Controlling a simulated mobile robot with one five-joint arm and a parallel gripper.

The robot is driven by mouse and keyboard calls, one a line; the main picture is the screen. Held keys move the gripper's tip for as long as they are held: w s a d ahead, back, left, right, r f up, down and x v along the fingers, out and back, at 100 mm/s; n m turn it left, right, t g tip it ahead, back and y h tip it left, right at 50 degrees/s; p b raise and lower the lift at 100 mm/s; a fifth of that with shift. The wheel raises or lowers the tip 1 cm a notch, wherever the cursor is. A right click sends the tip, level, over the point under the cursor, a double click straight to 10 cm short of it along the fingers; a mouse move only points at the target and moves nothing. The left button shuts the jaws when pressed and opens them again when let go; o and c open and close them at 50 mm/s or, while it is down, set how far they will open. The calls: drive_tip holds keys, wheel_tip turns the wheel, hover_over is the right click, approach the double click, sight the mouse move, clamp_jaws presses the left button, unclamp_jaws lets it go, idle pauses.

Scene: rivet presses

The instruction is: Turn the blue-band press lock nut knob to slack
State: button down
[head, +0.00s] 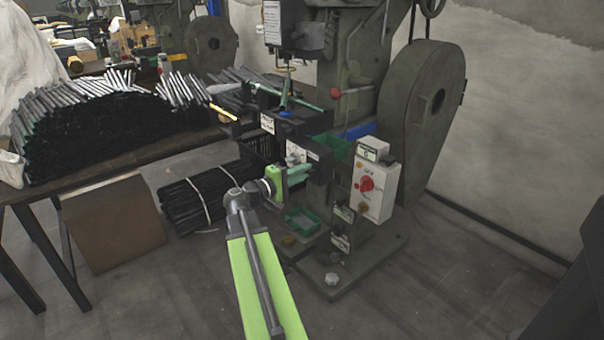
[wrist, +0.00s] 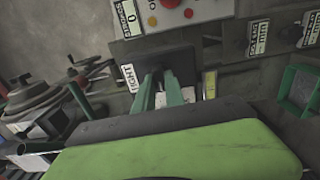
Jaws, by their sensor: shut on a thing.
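The press (head: 355,75) stands right of centre in the head view, with a blue band (head: 360,131) partly showing behind its front parts. My gripper (head: 308,171) reaches the dark block on the press front. In the wrist view my gripper's two teal fingers (wrist: 163,86) are shut on a small dark knob (wrist: 157,75) in front of a dark plate (wrist: 180,63). The fingers and shadow hide most of the knob, so its turn angle cannot be told. A white label (wrist: 128,76) reading TIGHT is left of the fingers; a yellow label (wrist: 210,84) is to their right.
A white control box (head: 373,190) with a red knob (head: 367,184) is right of my gripper. A green tray (head: 303,221) sits below it. A table (head: 120,157) piled with dark rods (head: 90,130) is on the left. The floor at front right is clear.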

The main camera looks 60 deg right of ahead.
drive_tip(key=shift+w+r, duration=0.1)
drive_tip(key=c, duration=1.4)
unclamp_jaws()
drive_tip(key=v, duration=1.7)
drive_tip(key=shift+a, duration=0.15)
